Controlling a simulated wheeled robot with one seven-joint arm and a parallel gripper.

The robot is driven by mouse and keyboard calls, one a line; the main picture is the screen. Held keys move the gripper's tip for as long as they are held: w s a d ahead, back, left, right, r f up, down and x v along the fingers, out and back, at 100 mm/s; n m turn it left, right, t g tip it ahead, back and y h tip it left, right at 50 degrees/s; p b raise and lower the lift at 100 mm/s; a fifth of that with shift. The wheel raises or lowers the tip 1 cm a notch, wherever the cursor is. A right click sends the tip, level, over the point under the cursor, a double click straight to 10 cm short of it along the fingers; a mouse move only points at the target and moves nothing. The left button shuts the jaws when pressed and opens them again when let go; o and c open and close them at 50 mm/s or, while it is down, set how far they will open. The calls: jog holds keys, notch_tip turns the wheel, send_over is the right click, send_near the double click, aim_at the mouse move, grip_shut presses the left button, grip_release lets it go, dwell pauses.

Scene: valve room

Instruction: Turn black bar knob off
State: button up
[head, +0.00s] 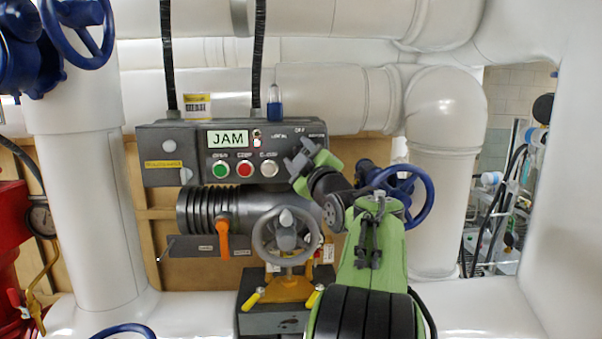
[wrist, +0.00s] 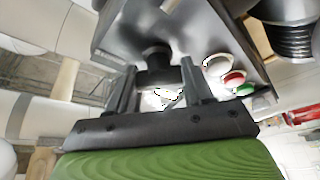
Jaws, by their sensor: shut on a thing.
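The black bar knob (wrist: 155,67) shows in the wrist view between my two fingers, standing out from the face of the grey control box. In the head view the knob is hidden behind my gripper (head: 300,156), which is at the right part of the control box (head: 180,137). In the wrist view my gripper (wrist: 158,82) is shut on the knob, one finger on each side. The knob's exact turn angle and its markings are hard to read.
Below are a grey handwheel (head: 262,240) and an orange lever (head: 222,235). A blue handwheel (head: 424,205) is right.

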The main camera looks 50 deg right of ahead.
jog(key=n+y+b, duration=0.1)
jog(key=n+y, duration=0.1)
jog(key=n, duration=0.2)
jog(key=shift+g, duration=0.3)
jog(key=shift+n+g+y, duration=0.4)
jog(key=shift+n, duration=1.5)
jog(key=shift+f, duration=0.1)
jog(key=o, duration=1)
jog(key=shift+o, duration=0.2)
jog(key=b+v, duration=0.2)
jog(key=v, duration=1.3)
jog(key=shift+s+a+r, duration=0.2)
jog(key=shift+s, duration=0.1)
